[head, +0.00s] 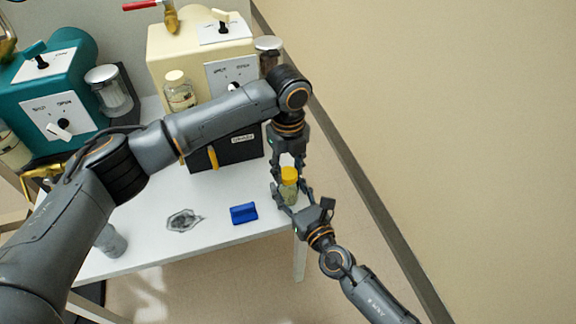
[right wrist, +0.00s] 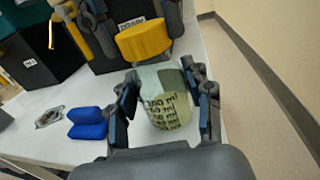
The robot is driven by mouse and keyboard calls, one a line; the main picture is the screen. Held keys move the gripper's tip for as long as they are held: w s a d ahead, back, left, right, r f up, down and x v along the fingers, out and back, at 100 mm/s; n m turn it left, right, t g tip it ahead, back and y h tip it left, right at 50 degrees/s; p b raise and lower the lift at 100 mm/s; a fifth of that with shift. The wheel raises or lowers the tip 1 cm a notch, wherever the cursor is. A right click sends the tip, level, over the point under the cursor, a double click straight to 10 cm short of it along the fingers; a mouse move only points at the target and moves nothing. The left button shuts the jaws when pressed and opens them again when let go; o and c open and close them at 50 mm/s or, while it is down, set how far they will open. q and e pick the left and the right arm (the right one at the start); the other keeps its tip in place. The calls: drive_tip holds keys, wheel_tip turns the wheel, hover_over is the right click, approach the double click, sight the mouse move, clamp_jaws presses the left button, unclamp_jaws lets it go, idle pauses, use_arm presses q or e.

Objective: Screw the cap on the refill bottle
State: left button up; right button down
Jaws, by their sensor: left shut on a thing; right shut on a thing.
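The refill bottle (head: 289,191) is a small clear bottle with greenish contents, near the right edge of the white table. In the right wrist view the bottle (right wrist: 165,95) shows volume markings on its side. My right gripper (head: 290,203) is shut around its body from the lower right. The yellow cap (head: 289,174) is at the bottle's mouth; it also shows in the right wrist view (right wrist: 143,38). My left gripper (head: 287,178) comes down from above and is shut on the cap. I cannot tell how far the cap is threaded.
A blue block (head: 243,213) and a dark-patterned clear piece (head: 184,220) lie on the white table (head: 215,238). A black box (head: 240,150), a cream machine (head: 185,50) and a teal machine (head: 50,90) stand behind. A grey bottle (head: 111,241) stands at the left.

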use_arm(q)
drive_tip(key=m, duration=0.4)
drive_tip(key=shift+m, duration=0.3)
drive_tip(key=m, duration=0.8)
drive_tip(key=shift+m, duration=0.3)
drive_tip(key=m, duration=0.3)
drive_tip(key=shift+m, duration=0.4)
drive_tip(key=o, duration=0.7)
drive_tip(key=shift+o, duration=0.2)
